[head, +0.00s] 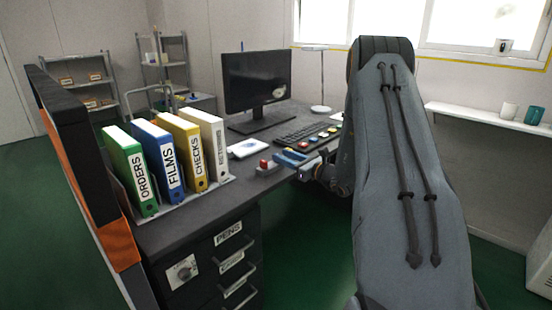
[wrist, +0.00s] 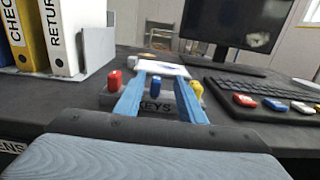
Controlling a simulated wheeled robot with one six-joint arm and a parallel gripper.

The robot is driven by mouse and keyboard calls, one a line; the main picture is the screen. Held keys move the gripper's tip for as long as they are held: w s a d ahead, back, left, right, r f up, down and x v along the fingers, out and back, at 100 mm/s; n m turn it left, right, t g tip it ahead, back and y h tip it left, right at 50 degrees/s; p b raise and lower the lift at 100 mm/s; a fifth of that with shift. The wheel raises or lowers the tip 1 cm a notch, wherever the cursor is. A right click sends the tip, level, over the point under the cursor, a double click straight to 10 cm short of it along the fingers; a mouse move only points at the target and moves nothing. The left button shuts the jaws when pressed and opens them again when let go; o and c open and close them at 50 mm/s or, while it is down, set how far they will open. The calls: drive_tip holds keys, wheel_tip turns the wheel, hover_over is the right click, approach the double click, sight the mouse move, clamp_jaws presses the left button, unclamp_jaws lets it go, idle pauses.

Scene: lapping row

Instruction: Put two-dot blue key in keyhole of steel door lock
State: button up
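A blue key (wrist: 155,86) stands in a dark holder marked KEYS (wrist: 110,100), between a red key (wrist: 114,81) and a yellow key (wrist: 196,89). Dots on the blue key are too small to make out. My gripper (wrist: 160,78) is open, its two blue fingers apart on either side of the blue key with nothing held between them. In the head view my gripper (head: 288,157) is low over the desk at the holder, where the red key (head: 264,163) shows. A steel plate with a round lock (head: 184,272) is on the desk's drawer-unit front.
Binders (head: 160,163) stand on the desk's left, with a monitor (head: 256,82) and keyboard (head: 299,130) behind. Several coloured pieces (wrist: 275,104) lie in front of the keyboard. Drawers with labels and handles (head: 238,285) face the front. Green floor is open before the desk.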

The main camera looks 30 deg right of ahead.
drive_tip(key=x, duration=0.6)
drive_tip(key=shift+w+a+f, duration=0.15)
drive_tip(key=shift+a+f, duration=0.2)
drive_tip(key=shift+a, duration=0.05)
drive_tip(key=shift+w, duration=0.4)
clamp_jaws()
